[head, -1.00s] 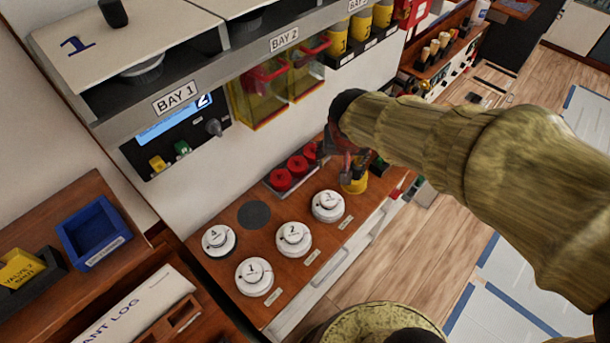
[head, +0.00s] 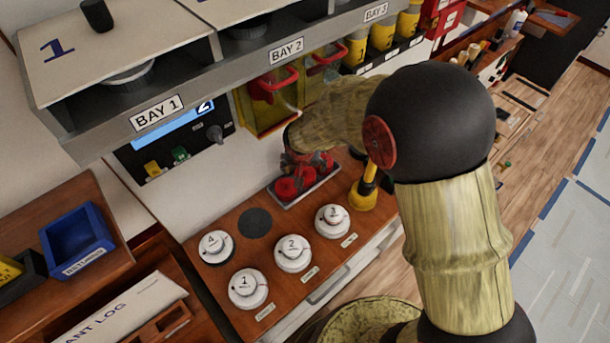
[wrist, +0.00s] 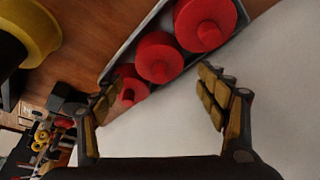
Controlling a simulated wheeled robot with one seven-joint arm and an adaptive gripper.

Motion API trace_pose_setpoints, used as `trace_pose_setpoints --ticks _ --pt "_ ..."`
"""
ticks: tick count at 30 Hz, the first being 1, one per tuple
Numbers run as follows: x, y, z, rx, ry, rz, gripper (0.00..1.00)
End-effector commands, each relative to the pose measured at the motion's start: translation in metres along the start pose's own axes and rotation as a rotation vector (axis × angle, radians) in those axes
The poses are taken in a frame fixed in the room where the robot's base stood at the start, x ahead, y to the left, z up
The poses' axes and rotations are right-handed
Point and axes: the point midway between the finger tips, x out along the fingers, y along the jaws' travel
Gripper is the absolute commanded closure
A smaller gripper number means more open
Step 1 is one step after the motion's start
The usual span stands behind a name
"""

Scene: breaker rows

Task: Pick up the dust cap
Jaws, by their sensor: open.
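Red round caps, likely the dust caps, sit in a row in a grey tray (head: 290,206) on the wooden counter. In the head view one cap (head: 285,189) shows at the near end, and my gripper (head: 306,164) hangs over the row and partly hides the others. In the wrist view three caps show: a near one (wrist: 130,91), a middle one (wrist: 159,57) and a far one (wrist: 206,22). My gripper (wrist: 157,88) is open and empty, its fingers spread at the lower side of the row. No finger is visibly closed on a cap.
A yellow and black object (head: 364,193) stands right of the tray. White numbered discs (head: 293,252) and a dark round patch (head: 255,222) lie nearer on the counter. Yellow bins with red handles (head: 268,105) hang on the wall behind my gripper.

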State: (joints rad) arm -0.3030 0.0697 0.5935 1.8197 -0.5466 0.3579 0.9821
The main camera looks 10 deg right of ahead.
Motion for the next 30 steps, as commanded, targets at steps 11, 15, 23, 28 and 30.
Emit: trace_pose_setpoints --ticks 11,15,23,28,30 --pt "0.026 0.0 0.0 0.0 0.0 0.0 0.26" --pt "0.026 0.0 0.0 0.0 0.0 0.0 0.32" --pt "0.026 0.001 0.0 -0.001 0.0 0.0 0.47" --pt "0.026 0.001 0.0 -0.001 0.0 0.0 0.56" --pt "0.026 0.001 0.0 -0.001 0.0 0.0 0.6"
